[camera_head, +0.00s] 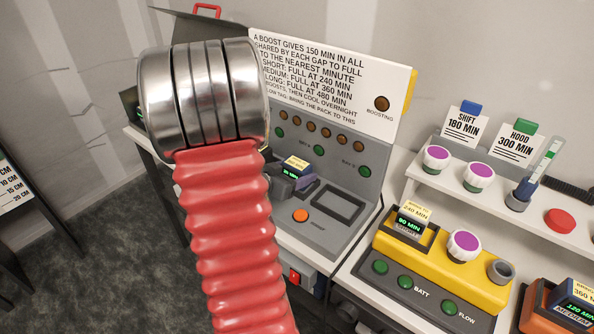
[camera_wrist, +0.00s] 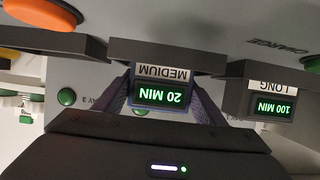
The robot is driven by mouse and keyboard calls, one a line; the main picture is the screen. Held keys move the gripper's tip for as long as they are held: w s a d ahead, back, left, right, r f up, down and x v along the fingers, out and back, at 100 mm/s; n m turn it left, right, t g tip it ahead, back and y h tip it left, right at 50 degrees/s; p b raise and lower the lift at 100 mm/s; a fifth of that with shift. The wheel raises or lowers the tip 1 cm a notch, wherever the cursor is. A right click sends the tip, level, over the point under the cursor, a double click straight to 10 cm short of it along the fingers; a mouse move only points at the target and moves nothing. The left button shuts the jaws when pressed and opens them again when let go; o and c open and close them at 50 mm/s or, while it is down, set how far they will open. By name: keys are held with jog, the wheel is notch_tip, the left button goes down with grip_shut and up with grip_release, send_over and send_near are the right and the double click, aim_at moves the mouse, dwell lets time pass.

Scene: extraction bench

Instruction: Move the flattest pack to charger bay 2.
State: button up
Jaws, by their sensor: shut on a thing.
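A medium pack (camera_wrist: 163,97) reading 20 MIN sits between the two fingers of my gripper (camera_wrist: 163,84) in the wrist view, which is upside down. My gripper is shut on it. In the head view the same pack (camera_head: 296,168), with a yellow tag, is at the charger (camera_head: 345,240) below the BAY 2 label (camera_head: 304,148). Whether it is fully seated cannot be told. Bay 3 (camera_head: 338,205) is empty. A long pack (camera_wrist: 268,103) reading 100 MIN stands beside mine in the wrist view; my arm hides it in the head view.
A yellow unit (camera_head: 480,280) holds a pack (camera_head: 408,224) reading 80 MIN. Another medium pack (camera_head: 572,314) reading 120 MIN is at lower right. A rear shelf (camera_head: 540,215) carries knobs, cards and a red button. The charger sign (camera_head: 325,75) stands behind the bays.

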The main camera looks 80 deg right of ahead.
jog(key=shift+f, duration=0.1)
dwell(0.3)
jog(key=o, duration=1.5)
jog(key=shift+a, duration=0.15)
jog(key=v, duration=1.2)
jog(key=shift+r, duration=0.2)
jog(key=shift+w, duration=0.1)
